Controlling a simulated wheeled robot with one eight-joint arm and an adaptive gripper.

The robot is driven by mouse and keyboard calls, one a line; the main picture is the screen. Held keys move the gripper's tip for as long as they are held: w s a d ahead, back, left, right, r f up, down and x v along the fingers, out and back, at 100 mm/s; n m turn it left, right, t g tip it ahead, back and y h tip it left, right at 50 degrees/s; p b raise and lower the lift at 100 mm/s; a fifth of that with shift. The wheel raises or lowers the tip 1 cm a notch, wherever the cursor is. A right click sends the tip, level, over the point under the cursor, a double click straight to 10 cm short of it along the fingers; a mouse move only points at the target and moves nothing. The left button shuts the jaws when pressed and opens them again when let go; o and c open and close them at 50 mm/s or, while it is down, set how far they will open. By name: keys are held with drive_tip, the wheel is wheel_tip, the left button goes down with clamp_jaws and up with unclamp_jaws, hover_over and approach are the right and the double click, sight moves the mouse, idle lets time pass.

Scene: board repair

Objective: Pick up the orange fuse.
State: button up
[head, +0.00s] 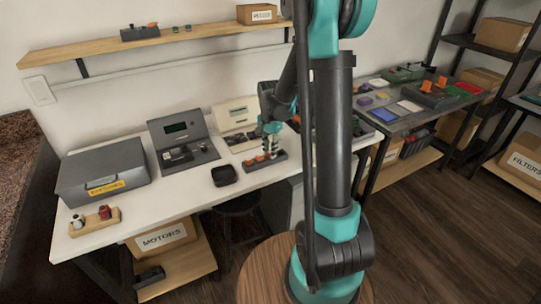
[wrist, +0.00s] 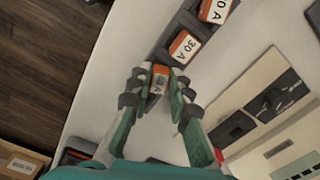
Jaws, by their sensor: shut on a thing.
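My gripper (wrist: 159,82) is shut on an orange fuse (wrist: 158,79) with a white label, at the near end of a dark fuse rack (wrist: 163,52). I cannot tell whether this fuse is still seated or raised. Two more orange fuses, one at the middle (wrist: 186,46) marked 30 A and one at the top edge (wrist: 214,10), sit in the rack. In the head view my gripper (head: 271,150) points down over the rack (head: 280,158) on the white workbench; the held fuse is hard to make out there.
A black tray (head: 224,176) lies left of the rack. A grey case (head: 103,172) and a wooden holder (head: 95,221) are at the left. The bench front between has free room.

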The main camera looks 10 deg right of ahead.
drive_tip(key=shift+r, duration=0.1)
clamp_jaws()
wheel_tip(320, 180, up, 20)
idle(0.3)
